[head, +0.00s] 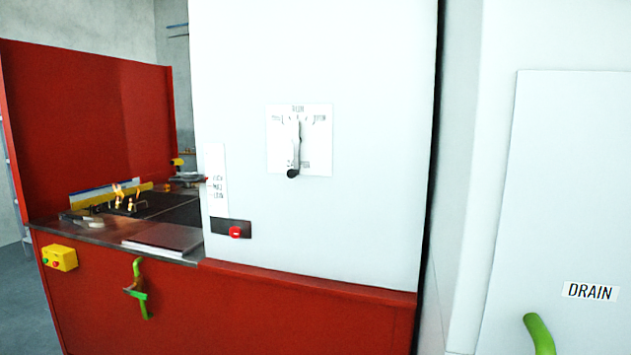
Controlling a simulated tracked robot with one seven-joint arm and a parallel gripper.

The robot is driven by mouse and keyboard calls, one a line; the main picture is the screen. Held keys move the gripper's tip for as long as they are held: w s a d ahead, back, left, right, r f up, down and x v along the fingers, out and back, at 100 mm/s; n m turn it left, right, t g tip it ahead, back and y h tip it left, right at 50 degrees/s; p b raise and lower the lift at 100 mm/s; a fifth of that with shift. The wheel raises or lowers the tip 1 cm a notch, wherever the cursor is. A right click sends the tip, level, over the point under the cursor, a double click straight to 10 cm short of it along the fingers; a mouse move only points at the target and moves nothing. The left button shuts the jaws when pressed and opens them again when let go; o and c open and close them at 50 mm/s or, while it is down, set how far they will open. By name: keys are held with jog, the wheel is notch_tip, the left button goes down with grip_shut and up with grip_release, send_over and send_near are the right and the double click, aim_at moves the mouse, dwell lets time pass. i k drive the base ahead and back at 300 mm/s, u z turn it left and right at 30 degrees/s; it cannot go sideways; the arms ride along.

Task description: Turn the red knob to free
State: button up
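A small round red knob (235,232) sits on a dark plate (219,228) low on the left side of the tall white cabinet front (340,220). A pale mark shows on its face, but its setting is too small to read. A narrow white label strip (217,182) with small dark text is above it; I cannot read the words surely. My gripper is not in view.
A dial plate (320,150) with a black-tipped lever (293,173) is above right of the knob. A metal ledge (110,237), yellow button box (59,258) and green handle (139,290) are at left. A panel marked DRAIN (560,180) with a green handle (539,334) is at right.

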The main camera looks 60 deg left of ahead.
aim_at(235, 231)
jog(key=z, duration=0.4)
jog(key=i, duration=0.15)
jog(key=u, duration=2.9)
jog(key=k, duration=0.95)
jog(key=u, duration=0.2)
jog(key=i, duration=0.95)
jog(key=z, duration=0.05)
